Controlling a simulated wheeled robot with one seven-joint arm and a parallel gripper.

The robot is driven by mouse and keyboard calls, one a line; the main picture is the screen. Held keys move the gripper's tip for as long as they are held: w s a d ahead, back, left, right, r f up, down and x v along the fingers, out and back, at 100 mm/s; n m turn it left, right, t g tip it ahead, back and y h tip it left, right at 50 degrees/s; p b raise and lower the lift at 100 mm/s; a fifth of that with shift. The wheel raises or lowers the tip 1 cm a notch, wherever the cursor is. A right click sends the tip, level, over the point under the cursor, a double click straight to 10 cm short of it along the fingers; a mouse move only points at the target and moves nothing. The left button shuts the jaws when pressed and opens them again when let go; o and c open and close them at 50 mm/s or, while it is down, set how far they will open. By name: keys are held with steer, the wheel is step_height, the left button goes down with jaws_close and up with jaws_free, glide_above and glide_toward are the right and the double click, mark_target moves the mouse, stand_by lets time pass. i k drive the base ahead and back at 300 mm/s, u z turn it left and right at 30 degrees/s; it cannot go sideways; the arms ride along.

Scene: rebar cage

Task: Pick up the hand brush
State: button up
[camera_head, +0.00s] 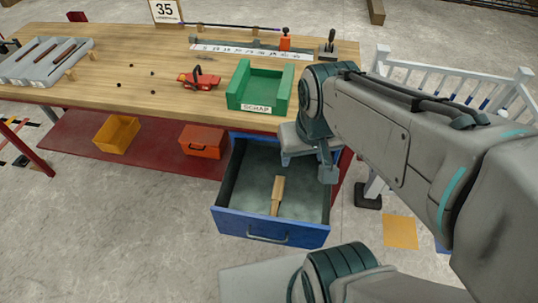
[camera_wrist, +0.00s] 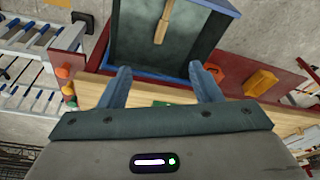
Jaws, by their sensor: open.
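The hand brush (camera_head: 277,195) lies in the open blue drawer (camera_head: 272,226) under the workbench, with its light wooden handle showing. In the wrist view the brush (camera_wrist: 162,22) is near the top, beyond my fingertips. I cannot make out its bristles. My gripper (camera_head: 307,164) is above the drawer's back right part, near the bench's front edge, apart from the brush. In the wrist view my gripper (camera_wrist: 160,70) has its two fingers wide apart with nothing between them.
The wooden workbench (camera_head: 140,80) holds a green scrap bin (camera_head: 258,105), a red tool (camera_head: 199,79) and a grey tray (camera_head: 45,62). An orange bin (camera_head: 117,134) and a red bin (camera_head: 203,142) sit on the lower shelf. A white railing (camera_head: 455,75) stands at right.

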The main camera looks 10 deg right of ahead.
mark_target(278, 185)
steer(key=z, duration=2.75)
steer(key=k, duration=1)
steer(key=u, duration=0.95)
steer(key=i, duration=0.5)
